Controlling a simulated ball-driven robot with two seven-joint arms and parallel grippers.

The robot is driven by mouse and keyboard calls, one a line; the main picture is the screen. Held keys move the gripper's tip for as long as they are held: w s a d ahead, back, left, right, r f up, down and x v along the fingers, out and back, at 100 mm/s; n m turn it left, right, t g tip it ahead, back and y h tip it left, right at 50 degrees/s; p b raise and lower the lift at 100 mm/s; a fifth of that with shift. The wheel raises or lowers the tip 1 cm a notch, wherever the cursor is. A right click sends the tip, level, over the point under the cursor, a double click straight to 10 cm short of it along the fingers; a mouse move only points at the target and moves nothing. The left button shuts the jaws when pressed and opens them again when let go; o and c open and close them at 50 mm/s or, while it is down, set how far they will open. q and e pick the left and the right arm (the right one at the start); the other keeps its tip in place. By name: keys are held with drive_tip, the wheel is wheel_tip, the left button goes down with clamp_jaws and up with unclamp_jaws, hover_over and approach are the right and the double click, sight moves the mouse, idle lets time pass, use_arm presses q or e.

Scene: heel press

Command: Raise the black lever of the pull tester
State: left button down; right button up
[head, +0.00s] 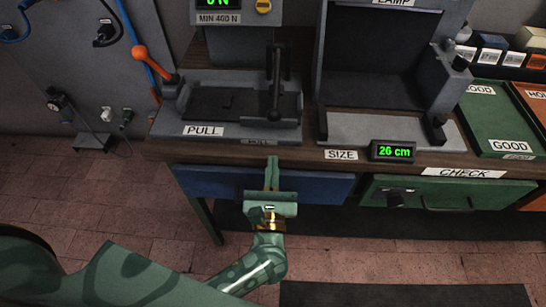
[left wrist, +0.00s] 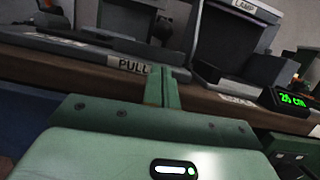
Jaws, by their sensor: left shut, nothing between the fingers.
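The pull tester (head: 200,104) stands on the bench at the left, with a PULL label on its front edge. Its black lever (head: 275,88) rises at the right side of its bed and looks roughly upright. In the left wrist view, a dark upright part that looks like the lever (left wrist: 161,28) shows beyond the bench edge. My left gripper (head: 272,161) is shut and empty, in front of the bench edge and below the lever, apart from it. Its closed fingers also show in the left wrist view (left wrist: 168,78). My right gripper is not in view.
An orange-handled lever (head: 151,62) stands at the tester's left. Right of the tester are the size station with its 26 cm display (head: 393,151) and a green GOOD tray (head: 500,125). A blue drawer (head: 215,182) and a green drawer (head: 440,194) sit under the bench top.

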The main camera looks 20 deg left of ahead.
use_arm(q)
drive_tip(key=x, duration=0.8)
drive_tip(key=shift+w, duration=0.1)
